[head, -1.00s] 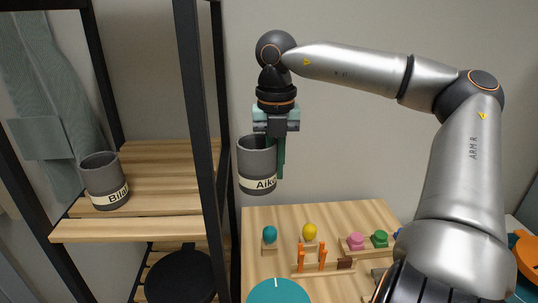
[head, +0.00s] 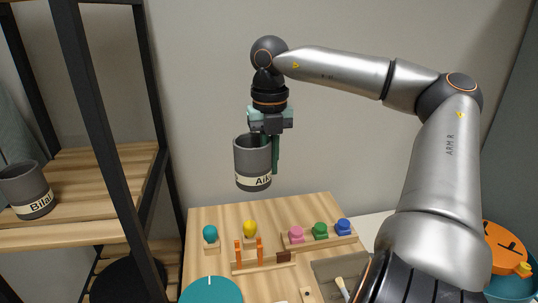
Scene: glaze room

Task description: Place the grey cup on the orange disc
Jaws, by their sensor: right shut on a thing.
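A grey cup (head: 253,157) with a cream band lettered "Aik…" hangs upright in the air above the back of a wooden table. My right gripper (head: 270,148) points down and is shut on the cup's right wall; one finger shows outside the wall, the other is mostly hidden. A second grey cup (head: 24,184), its band lettered "Bilal", stands on the shelf at far left. A flat orange piece (head: 503,243) with dark marks lies at the right edge, partly cut off; I cannot tell whether it is the orange disc. My left gripper is out of view.
A black-framed shelf (head: 85,214) stands at left. The wooden table (head: 208,257) carries several coloured knobs, a small rack with orange posts (head: 249,250), a teal disc (head: 211,291) at front and a grey mat (head: 340,270). A teal container (head: 513,288) is under the orange piece.

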